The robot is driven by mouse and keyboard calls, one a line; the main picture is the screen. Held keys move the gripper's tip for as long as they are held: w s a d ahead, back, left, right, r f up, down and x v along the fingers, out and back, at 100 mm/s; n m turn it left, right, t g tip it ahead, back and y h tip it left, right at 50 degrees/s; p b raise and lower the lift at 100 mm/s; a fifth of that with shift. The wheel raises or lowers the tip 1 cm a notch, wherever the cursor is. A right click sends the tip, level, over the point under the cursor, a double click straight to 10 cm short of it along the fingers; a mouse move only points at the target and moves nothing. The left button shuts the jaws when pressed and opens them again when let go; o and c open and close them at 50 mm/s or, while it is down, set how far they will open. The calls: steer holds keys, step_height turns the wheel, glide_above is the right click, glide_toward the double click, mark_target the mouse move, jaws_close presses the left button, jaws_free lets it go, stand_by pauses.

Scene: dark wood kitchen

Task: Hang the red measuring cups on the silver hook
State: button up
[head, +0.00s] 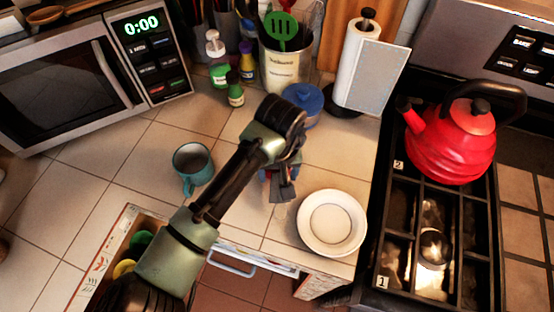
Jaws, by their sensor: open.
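My gripper (283,191) points down over the tiled counter, to the left of the white plate, and is open. A small patch of blue and red shows beside its fingers; I cannot tell whether it is part of my gripper or something behind it. I cannot make out red measuring cups or a silver hook in this view. My arm crosses the middle of the picture and hides part of the counter.
A white plate (332,222) and a teal mug (192,167) stand on the counter (120,180). A blue-lidded jar (302,103), utensil pot (284,70) and paper towel roll (361,70) stand behind. A red kettle (452,140) sits on the stove. An open drawer (98,262) is lower left.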

mark_target(278, 173)
steer(key=shift+f, duration=0.3)
jaws_close()
steer(key=shift+r, duration=0.2)
step_height(278, 173, up, 10)
steer(key=shift+f, duration=0.1)
stand_by(0.5)
